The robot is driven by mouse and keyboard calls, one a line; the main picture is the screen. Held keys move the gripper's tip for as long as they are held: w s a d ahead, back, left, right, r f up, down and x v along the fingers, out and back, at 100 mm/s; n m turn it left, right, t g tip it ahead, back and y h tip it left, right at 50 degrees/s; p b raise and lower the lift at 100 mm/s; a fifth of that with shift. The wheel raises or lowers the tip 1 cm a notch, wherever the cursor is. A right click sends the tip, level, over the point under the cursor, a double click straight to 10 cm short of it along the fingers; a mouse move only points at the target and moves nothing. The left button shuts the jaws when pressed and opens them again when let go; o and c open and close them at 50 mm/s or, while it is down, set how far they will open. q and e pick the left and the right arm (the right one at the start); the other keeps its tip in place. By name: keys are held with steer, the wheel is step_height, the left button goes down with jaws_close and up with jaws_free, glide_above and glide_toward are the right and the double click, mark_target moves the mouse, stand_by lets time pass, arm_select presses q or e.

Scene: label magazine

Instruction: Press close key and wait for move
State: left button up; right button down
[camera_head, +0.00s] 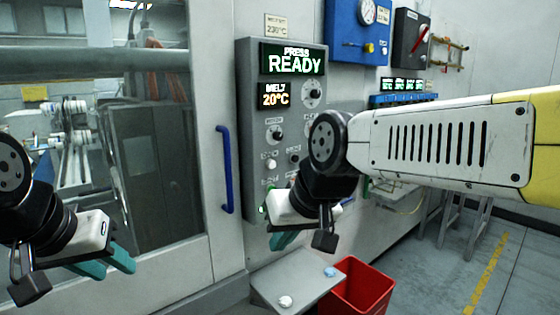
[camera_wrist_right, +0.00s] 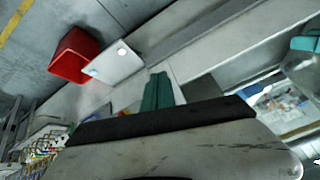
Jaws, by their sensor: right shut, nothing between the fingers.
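The grey control panel (camera_head: 249,120) stands beside the machine door in the head view. Its upper display (camera_head: 296,60) reads "PRESS READY" and a smaller display (camera_head: 274,96) reads "MELT 20°C". Knobs and small buttons sit below; their labels are too small to read, so I cannot tell which is the close key. My right gripper (camera_head: 284,240) is in front of the panel's lower end and hides part of it. Its teal fingers are together and empty, also in the wrist view (camera_wrist_right: 158,92). My left gripper (camera_head: 106,264) is before the door, its teal fingers apart and empty.
The windowed machine door (camera_head: 150,150) has a blue handle (camera_head: 225,170) and looks closed. Below the panel are a grey sloped plate (camera_head: 290,275) with two small round items and a red bin (camera_head: 362,288). Open floor lies at the right.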

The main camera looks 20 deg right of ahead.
mark_target(295, 159)
steer(key=w+d+r+t+y, duration=0.1)
steer(key=w+d+r, duration=0.1)
steer(key=w, duration=0.7)
steer(key=w+d+r+t, duration=0.2)
steer(key=w+d+r, duration=0.1)
steer(key=w, duration=0.7)
steer(key=w+d+f+m+h, duration=0.1)
steer(key=w+d+f+h, duration=0.1)
steer(key=w+d, duration=0.6)
steer(key=w+d+f+m+t+h, duration=0.1)
steer(key=w+d+f+h, duration=0.1)
steer(key=w+d, duration=0.6)
steer(key=d+f, duration=0.1)
steer(key=d, duration=0.3)
steer(key=shift+w+d+h, duration=0.2)
steer(key=shift+w+h, duration=0.05)
steer(key=shift+h, duration=0.15)
steer(key=w+a, duration=0.3)
steer(key=w, duration=0.5)
steer(key=shift+a, duration=0.2)
steer(key=shift+w, duration=0.1)
